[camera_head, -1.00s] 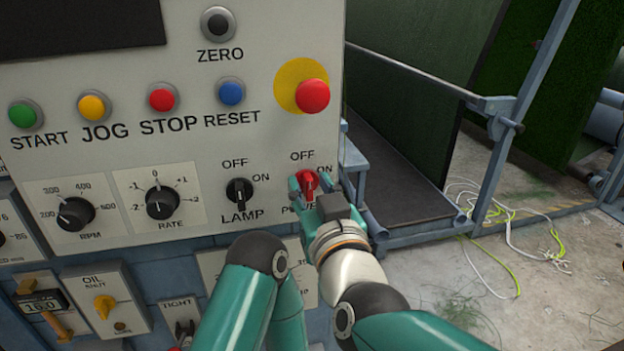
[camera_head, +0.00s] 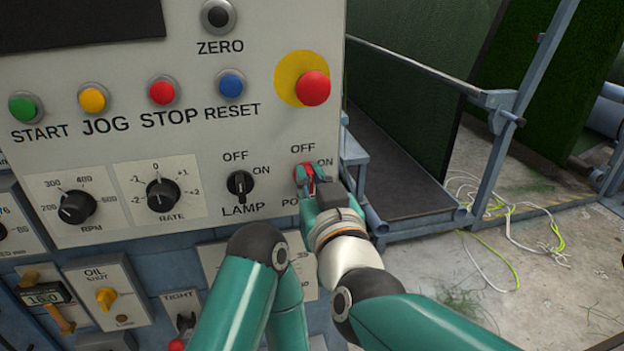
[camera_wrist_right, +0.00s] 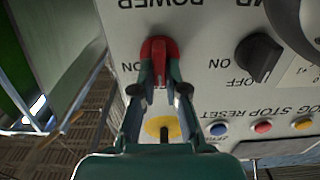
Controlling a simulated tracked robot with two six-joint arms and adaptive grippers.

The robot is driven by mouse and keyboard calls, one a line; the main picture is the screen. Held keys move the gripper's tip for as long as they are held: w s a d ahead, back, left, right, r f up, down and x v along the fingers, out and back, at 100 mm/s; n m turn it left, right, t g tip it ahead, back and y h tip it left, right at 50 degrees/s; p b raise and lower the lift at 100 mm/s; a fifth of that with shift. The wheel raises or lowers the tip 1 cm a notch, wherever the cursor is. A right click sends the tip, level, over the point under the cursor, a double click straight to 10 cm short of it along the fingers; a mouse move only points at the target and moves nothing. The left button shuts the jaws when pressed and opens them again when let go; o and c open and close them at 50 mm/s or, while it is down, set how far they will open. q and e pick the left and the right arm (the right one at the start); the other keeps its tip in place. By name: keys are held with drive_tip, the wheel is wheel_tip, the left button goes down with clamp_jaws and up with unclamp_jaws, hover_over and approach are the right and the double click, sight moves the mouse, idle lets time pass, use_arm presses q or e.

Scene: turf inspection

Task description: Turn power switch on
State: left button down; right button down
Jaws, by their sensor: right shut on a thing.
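The red power switch (camera_head: 304,174) sits at the lower right of the pale control panel, with OFF above it and ON to its upper right. My right gripper (camera_head: 311,179) is shut on it, one finger on each side, and partly covers it and its POWER label. In the right wrist view, upside down, the red switch (camera_wrist_right: 160,52) stands between the two teal fingertips (camera_wrist_right: 161,68). Its ridge runs nearly in line with the gripper. The mark it points to is hard to tell. My left gripper is not in view.
The black LAMP knob (camera_head: 240,186) is close to the left of the power switch. A red mushroom button (camera_head: 313,92) on a yellow disc is just above. A blue-grey metal frame (camera_head: 408,236) stands right of the panel. Loose cables (camera_head: 510,225) lie on the floor.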

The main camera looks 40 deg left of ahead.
drive_tip(key=shift+w+d+f+m+b, duration=0.1)
drive_tip(key=shift+m+b, duration=0.7)
drive_tip(key=shift+w+f+m+b, duration=0.1)
drive_tip(key=shift+m+b, duration=0.7)
drive_tip(key=m+b, duration=0.2)
drive_tip(key=m, duration=0.3)
drive_tip(key=m+b, duration=0.2)
drive_tip(key=m, duration=0.2)
drive_tip(key=f+m+b, duration=0.1)
drive_tip(key=m+b, duration=0.2)
drive_tip(key=m, duration=0.2)
drive_tip(key=shift+w+d+m, duration=0.25)
drive_tip(key=shift+w+m, duration=0.05)
drive_tip(key=c, duration=1.2)
unclamp_jaws()
